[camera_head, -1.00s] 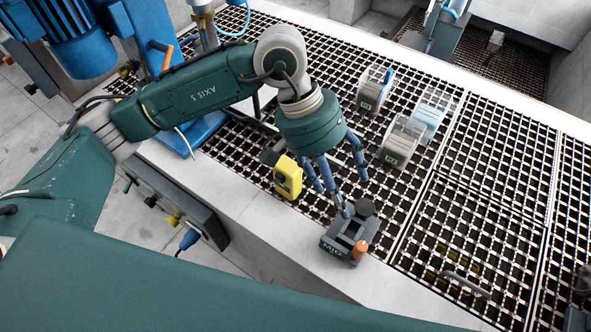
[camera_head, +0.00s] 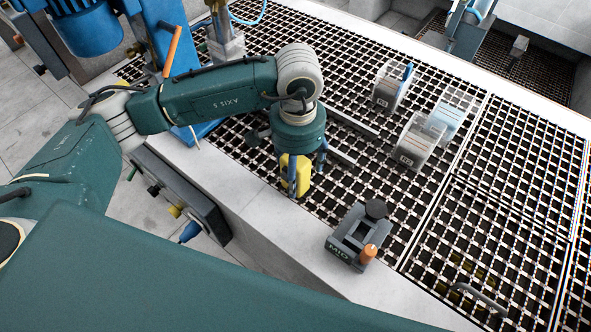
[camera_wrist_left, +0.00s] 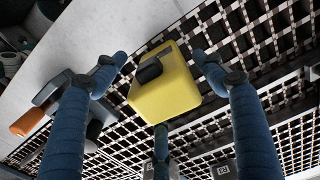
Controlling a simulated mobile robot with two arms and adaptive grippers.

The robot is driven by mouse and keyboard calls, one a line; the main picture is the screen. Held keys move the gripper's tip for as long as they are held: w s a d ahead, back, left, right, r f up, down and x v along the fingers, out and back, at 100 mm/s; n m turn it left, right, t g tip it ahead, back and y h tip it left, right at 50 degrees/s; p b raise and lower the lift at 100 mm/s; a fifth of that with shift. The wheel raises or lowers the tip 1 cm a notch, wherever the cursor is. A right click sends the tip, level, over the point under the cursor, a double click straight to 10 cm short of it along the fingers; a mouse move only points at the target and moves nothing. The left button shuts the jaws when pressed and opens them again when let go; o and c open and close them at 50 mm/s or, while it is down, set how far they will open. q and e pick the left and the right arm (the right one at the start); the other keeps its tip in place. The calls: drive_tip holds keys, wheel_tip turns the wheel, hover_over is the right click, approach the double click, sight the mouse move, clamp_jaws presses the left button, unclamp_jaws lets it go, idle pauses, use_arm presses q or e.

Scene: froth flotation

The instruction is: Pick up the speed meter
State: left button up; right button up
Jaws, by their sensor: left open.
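The speed meter appears to be the yellow block-shaped device (camera_head: 302,178) standing on the dark grating near its front edge. In the left wrist view it is a yellow box (camera_wrist_left: 165,95) with a black part on its face. My left gripper (camera_head: 305,182) points down over it with its blue fingers around it. In the left wrist view the fingers of the gripper (camera_wrist_left: 161,62) are spread on either side of the yellow device, with a gap to it, and a third finger is below it. The left gripper is open. My right gripper is not in view.
A grey holder marked MID (camera_head: 345,238) with an orange knob (camera_head: 368,252) sits on the pale ledge just right of the gripper. Clear containers (camera_head: 418,143) stand farther back on the grating (camera_head: 500,200). A blue machine (camera_head: 85,30) is at upper left.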

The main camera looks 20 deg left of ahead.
use_arm(q)
drive_tip(key=f, duration=0.1)
drive_tip(key=f+p, duration=0.2)
drive_tip(key=shift+a+f, duration=0.25)
drive_tip(key=shift+f, duration=0.1)
drive_tip(key=shift+w+f, duration=0.1)
drive_tip(key=shift+f, duration=0.5)
drive_tip(key=c, duration=1.5)
